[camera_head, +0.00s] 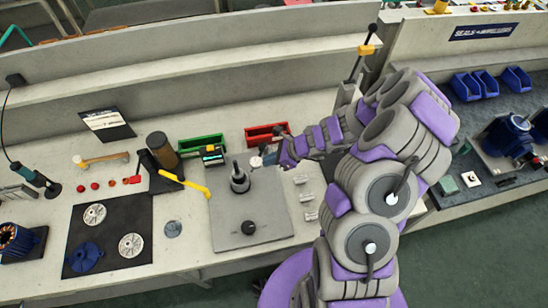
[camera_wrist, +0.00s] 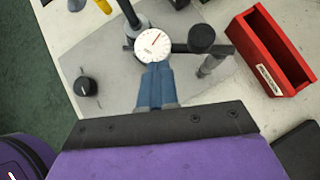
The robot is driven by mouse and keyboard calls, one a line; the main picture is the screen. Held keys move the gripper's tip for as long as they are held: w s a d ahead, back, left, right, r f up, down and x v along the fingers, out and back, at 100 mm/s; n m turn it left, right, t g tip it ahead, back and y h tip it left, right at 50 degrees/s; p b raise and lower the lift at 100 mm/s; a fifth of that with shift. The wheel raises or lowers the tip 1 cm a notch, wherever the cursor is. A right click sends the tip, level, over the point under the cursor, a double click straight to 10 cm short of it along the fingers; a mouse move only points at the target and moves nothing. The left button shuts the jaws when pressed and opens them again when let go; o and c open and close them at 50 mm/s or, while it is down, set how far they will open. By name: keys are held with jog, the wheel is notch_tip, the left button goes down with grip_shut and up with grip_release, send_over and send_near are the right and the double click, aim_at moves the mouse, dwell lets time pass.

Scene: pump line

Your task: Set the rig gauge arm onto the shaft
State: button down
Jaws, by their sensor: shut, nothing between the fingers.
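The white round dial gauge (camera_wrist: 152,46) with a red needle is just beyond my fingertips in the wrist view. A dark bar (camera_wrist: 182,47) runs from it to a black knob (camera_wrist: 202,39) above a short metal post. My gripper (camera_wrist: 155,72), with blue fingers, is shut and empty, and its tips overlap the gauge's lower edge. I cannot tell whether they touch. The dark upright shaft (camera_head: 239,178) stands on a grey plate (camera_head: 269,203), left of my gripper (camera_head: 268,155) in the head view. The gauge is beside the shaft; whether the arm meets it is unclear.
A black knob (camera_head: 249,227) sits on the plate's front part. A red bin (camera_head: 265,133) and a green bin (camera_head: 201,146) stand behind. A yellow-handled tool (camera_head: 186,183) lies left of the plate. A dark mat (camera_head: 108,235) with round parts lies further left.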

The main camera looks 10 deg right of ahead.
aim_at(256, 162)
jog(key=shift+w+a+p, duration=0.15)
jog(key=shift+a+p, duration=0.2)
jog(key=shift+a, duration=0.5)
jog(key=shift+w+a+p, duration=0.15)
jog(key=shift+a+p, duration=0.15)
jog(key=shift+a, duration=0.5)
jog(key=shift+d, duration=0.1)
